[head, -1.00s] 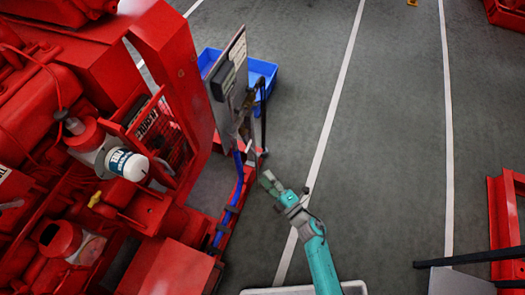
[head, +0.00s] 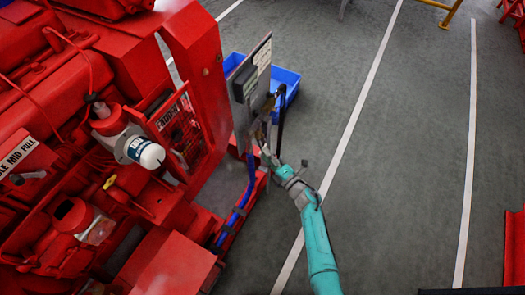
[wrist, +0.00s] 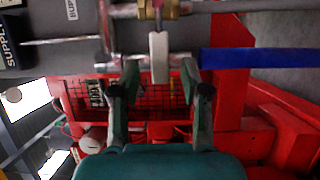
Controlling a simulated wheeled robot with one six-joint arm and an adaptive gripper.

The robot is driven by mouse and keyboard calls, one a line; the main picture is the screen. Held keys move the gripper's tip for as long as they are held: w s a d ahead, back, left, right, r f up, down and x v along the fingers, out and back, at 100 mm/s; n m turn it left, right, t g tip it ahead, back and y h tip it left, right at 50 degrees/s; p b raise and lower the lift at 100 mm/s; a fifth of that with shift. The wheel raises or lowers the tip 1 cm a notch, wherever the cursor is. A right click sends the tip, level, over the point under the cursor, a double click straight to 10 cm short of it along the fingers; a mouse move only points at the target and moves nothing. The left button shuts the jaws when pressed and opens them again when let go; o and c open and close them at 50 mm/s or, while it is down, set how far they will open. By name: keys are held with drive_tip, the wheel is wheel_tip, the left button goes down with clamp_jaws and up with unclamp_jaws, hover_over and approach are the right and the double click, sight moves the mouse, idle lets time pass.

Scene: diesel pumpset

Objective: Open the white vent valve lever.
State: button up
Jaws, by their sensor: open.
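The white vent valve lever (wrist: 158,52) shows in the wrist view as a pale upright bar, hanging below a brass fitting (wrist: 158,9) on the pipework. My teal gripper (wrist: 158,78) is open, with one finger on each side of the lever's lower end in the picture. A gap shows on both sides, and I cannot tell whether the lever is deep between the fingers. In the head view my gripper (head: 268,160) is up against the pipework below the grey panel (head: 249,82). The lever cannot be made out there.
A blue hose (wrist: 255,58) runs right from the pipework; it also shows in the head view (head: 241,200). The red pumpset (head: 90,150) fills the left side. A blue bin (head: 284,82) stands behind the panel.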

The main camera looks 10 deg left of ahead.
drive_tip(key=shift+x, duration=1.65)
clamp_jaws()
